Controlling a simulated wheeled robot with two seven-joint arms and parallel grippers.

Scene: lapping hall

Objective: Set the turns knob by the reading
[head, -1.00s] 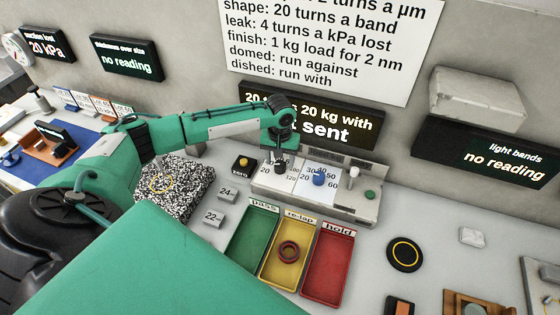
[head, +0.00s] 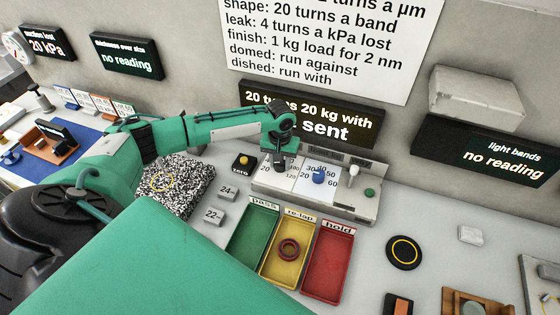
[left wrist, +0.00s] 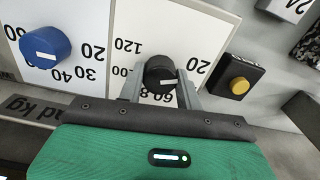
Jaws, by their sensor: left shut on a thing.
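My left gripper (head: 280,162) is over the left dial of the grey control box (head: 345,211). In the left wrist view its fingers (left wrist: 161,88) are shut on a black knob (left wrist: 160,72) with a white pointer mark, set on a white numbered scale (left wrist: 140,35). In the head view the gripper hides most of that knob. The blue knob (head: 318,177) stands on the scale beside it, and it also shows in the left wrist view (left wrist: 45,47). The display (head: 340,117) behind the box reads 20 turns, 20 kg and "sent", partly hidden by my arm. My right gripper is not in view.
A zero button (head: 243,160) stands left of the box. A wall sign (head: 325,45) lists turns rules. The light bands display (head: 500,152) says no reading.

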